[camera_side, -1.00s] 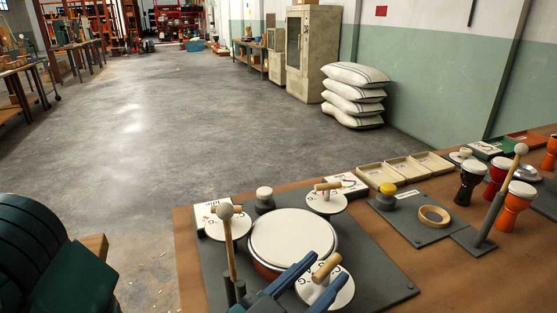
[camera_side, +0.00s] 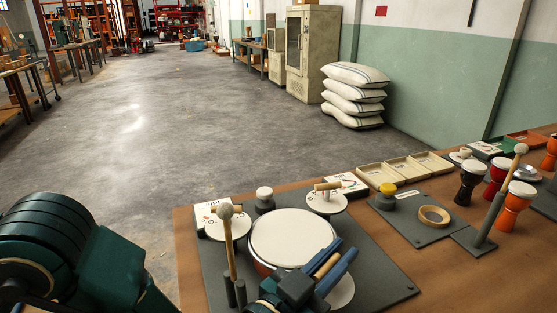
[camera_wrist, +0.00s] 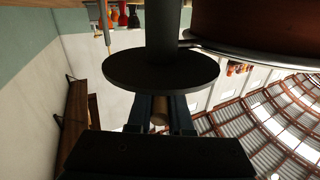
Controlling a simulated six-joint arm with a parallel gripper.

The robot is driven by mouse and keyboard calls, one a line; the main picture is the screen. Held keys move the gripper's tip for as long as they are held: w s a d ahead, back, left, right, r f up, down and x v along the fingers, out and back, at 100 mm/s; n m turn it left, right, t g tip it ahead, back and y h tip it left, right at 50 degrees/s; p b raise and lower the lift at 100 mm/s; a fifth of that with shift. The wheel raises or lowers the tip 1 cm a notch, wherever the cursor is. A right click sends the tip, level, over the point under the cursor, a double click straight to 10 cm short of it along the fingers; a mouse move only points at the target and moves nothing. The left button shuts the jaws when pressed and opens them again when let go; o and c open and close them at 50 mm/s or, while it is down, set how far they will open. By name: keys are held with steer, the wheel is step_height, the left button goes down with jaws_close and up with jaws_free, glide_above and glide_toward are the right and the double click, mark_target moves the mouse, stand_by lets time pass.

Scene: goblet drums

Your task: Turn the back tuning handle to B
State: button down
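The drum (camera_side: 292,238) stands on a grey board with white lettered dials and wooden bar handles around it. One handle (camera_side: 327,186) is at the far side and another (camera_side: 226,211) at the left. My gripper (camera_side: 330,265) is at the near-right handle (camera_side: 326,265), with its blue fingers on both sides of the bar. My gripper mostly covers that handle's dial (camera_side: 342,293) and its letters. In the wrist view the bar's end (camera_wrist: 159,118) lies between the fingers, below a dark disc (camera_wrist: 160,69). I cannot tell whether the fingers press on the bar.
A mallet (camera_side: 228,240) stands upright close left of the drum. A second mallet (camera_side: 505,195) stands at the right. Shallow trays (camera_side: 380,175), a yellow-topped knob (camera_side: 387,190), a wooden ring (camera_side: 434,215) and small goblet drums (camera_side: 515,205) occupy the right side.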

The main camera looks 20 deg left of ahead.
steer(key=shift+h, duration=0.4)
steer(key=shift+m+g+h, duration=0.6)
steer(key=shift+m+h, duration=0.2)
steer(key=shift+h, duration=0.1)
steer(key=shift+s+d+m+g+h, duration=0.2)
steer(key=shift+m+g+h, duration=0.5)
steer(key=shift+h, duration=0.25)
steer(key=shift+s+d+m+g+h, duration=0.1)
steer(key=shift+d+m+g+h, duration=0.1)
steer(key=shift+m+g+h, duration=0.55)
steer(key=c, duration=0.8)
jaws_free()
steer(key=shift+v, duration=2.55)
